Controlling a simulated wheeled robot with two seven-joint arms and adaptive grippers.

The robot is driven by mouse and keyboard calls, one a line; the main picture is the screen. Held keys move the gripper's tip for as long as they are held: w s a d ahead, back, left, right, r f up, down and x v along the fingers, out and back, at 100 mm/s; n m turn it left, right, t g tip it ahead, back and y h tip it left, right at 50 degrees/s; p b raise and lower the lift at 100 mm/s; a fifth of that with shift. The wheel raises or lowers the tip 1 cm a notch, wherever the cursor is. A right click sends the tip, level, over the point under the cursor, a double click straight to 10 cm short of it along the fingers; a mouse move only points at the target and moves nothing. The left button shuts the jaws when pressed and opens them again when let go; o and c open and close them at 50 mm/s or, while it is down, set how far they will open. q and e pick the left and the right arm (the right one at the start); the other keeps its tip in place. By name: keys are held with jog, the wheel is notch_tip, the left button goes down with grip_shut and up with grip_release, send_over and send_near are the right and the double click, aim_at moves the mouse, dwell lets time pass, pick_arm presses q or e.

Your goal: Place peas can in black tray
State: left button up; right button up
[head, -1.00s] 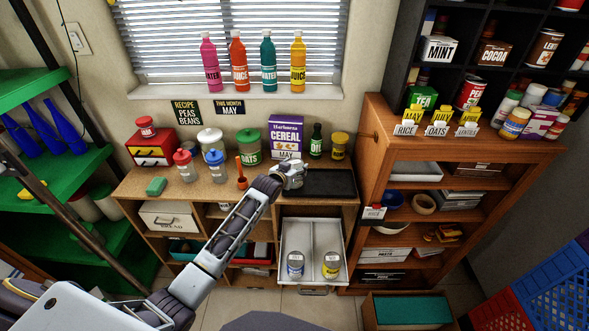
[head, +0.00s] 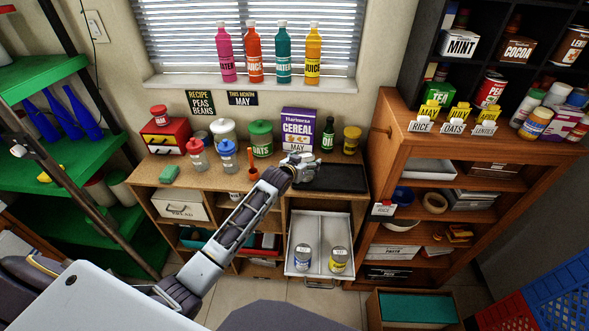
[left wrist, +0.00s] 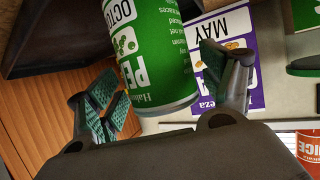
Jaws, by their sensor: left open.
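The peas can shows large in the left wrist view (left wrist: 150,55), with a green label and a silver rim. My left gripper's fingers (left wrist: 165,92) lie on either side of it, spread open, with a clear gap on the left. In the head view my left gripper (head: 303,168) is at the left edge of the black tray (head: 345,178), in front of the cereal box. I cannot make out the can there; the hand may hide it. A dark tray edge shows at the wrist view's upper left (left wrist: 60,50). My right gripper is not in view.
The cereal box (head: 298,130), oil bottle (head: 327,135) and yellow-lidded jar (head: 351,140) stand behind. A red spoon-like tool (head: 253,160) and shakers stand left. Below, an open white drawer (head: 318,225) holds two cans. The tray's right part is clear.

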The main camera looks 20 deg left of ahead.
pick_arm(q)
jog(key=v, duration=1.1)
jog(key=shift+s+b, duration=0.15)
jog(key=shift+b, duration=0.2)
dwell(0.7)
